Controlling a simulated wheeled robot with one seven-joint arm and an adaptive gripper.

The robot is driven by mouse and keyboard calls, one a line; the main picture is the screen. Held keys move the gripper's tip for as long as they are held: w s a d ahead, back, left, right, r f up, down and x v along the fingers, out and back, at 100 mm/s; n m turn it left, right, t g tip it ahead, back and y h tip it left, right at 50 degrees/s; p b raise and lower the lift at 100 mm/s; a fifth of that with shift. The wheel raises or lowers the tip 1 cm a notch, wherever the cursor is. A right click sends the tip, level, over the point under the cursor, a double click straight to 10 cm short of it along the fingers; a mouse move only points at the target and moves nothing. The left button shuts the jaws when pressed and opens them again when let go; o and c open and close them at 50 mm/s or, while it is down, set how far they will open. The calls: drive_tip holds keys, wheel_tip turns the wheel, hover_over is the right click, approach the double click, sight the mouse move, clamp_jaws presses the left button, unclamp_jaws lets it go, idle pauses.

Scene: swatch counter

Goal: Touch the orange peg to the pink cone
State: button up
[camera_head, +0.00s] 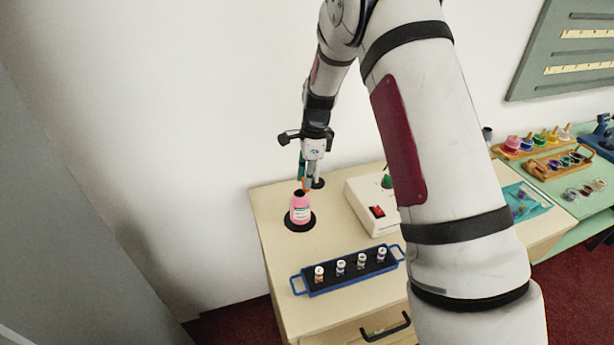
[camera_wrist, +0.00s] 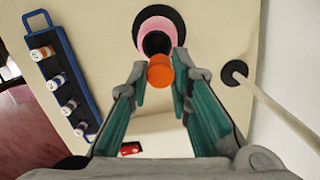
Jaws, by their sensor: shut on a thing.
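The pink cone (camera_head: 300,213) looks like a pink bottle with a pale label and a dark top. It stands upright on a black disc on the beige counter. In the wrist view its pink rim (camera_wrist: 157,23) surrounds a dark mouth. My gripper (camera_head: 307,186) is just above it, pointing down. In the wrist view my gripper (camera_wrist: 161,84) is shut on the orange peg (camera_wrist: 160,71), seen end-on between the green-padded fingers. The peg overlaps the near edge of the dark mouth in that view. I cannot tell whether peg and cone touch.
A blue rack (camera_head: 348,272) with several small vials stands in front. A white box with a red switch (camera_head: 361,205) is to the right. A thin rod (camera_wrist: 275,105) rises from a black base (camera_wrist: 235,72) near the wall. Bare counter lies between.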

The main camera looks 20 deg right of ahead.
drive_tip(key=shift+f, duration=0.55)
idle(1.3)
drive_tip(key=shift+r, duration=0.1)
drive_tip(key=shift+r, duration=2.5)
